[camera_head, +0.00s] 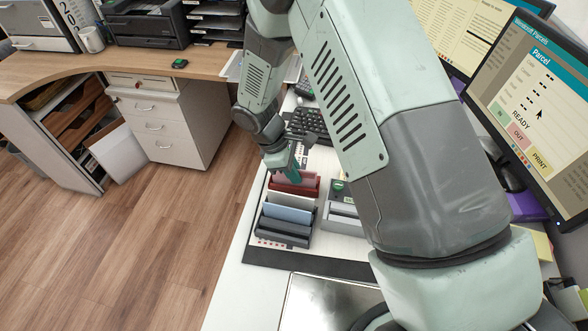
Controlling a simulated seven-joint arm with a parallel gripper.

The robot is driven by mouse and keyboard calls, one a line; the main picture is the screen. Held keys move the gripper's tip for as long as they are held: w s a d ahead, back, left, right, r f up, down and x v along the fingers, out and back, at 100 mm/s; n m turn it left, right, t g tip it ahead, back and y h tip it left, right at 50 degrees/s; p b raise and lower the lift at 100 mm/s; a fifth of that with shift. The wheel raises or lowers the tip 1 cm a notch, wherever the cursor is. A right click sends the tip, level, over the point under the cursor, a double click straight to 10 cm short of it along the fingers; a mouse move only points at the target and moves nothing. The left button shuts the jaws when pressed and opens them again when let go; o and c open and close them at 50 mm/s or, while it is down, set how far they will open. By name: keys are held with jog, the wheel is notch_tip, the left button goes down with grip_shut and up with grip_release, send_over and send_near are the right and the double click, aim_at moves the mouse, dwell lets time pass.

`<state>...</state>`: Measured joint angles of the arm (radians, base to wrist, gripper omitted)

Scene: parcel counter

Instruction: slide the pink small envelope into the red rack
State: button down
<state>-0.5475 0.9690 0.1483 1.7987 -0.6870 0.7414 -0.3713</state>
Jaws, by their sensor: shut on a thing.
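The red rack (282,187) stands on the counter mat below my gripper (294,173). My gripper points down and is shut on the pink small envelope (308,179). The envelope's visible part is upright, just behind the red rack's front wall. The envelope's lower edge is hidden by the rack, so I cannot tell how deep it sits.
In front of the red rack are a grey-white envelope (290,199), a light blue envelope (287,214) and a dark grey rack (284,230). A grey box (343,222) stands to the right. A keyboard (312,126) lies behind. A monitor (535,110) is at right.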

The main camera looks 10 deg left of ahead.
jog(key=shift+f, duration=0.25)
jog(key=c, duration=1.2)
grip_release()
jog(key=v, duration=1.1)
jog(key=shift+d, duration=0.1)
